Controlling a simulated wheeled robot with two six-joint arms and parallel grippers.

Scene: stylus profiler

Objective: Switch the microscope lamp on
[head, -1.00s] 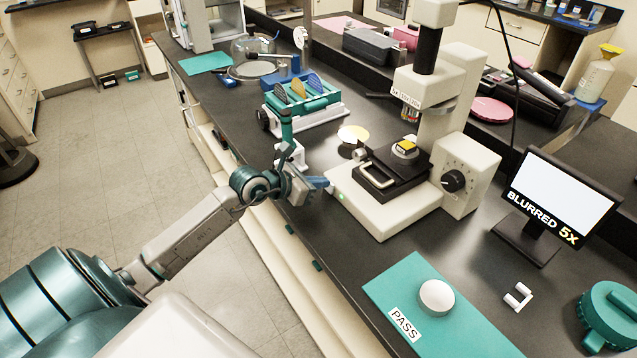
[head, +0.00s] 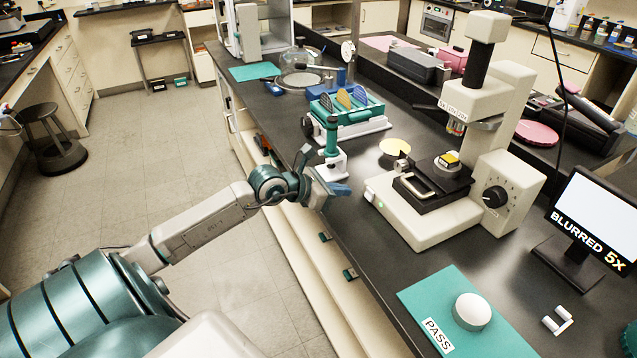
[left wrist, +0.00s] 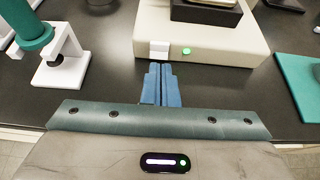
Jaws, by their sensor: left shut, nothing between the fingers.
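The microscope (head: 428,218) stands on the dark bench, a cream body with a black stage and a dial on its side. The front of its base also shows in the left wrist view (left wrist: 225,47). There, a small white lamp switch (left wrist: 160,49) sits on the front edge beside a lit green light (left wrist: 187,51). The green light also shows in the head view (head: 379,205). My left gripper (head: 342,190) is shut and empty, its blue fingers (left wrist: 162,80) pointing at the switch with a small gap between. My right gripper is out of view.
A monitor (head: 595,215) right of the microscope reads "BLURRED 5X". A teal PASS mat (head: 440,290) with a white disc lies in front. A teal-and-white stand (head: 332,150) is close to my left gripper, with a wafer rack (head: 350,118) behind.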

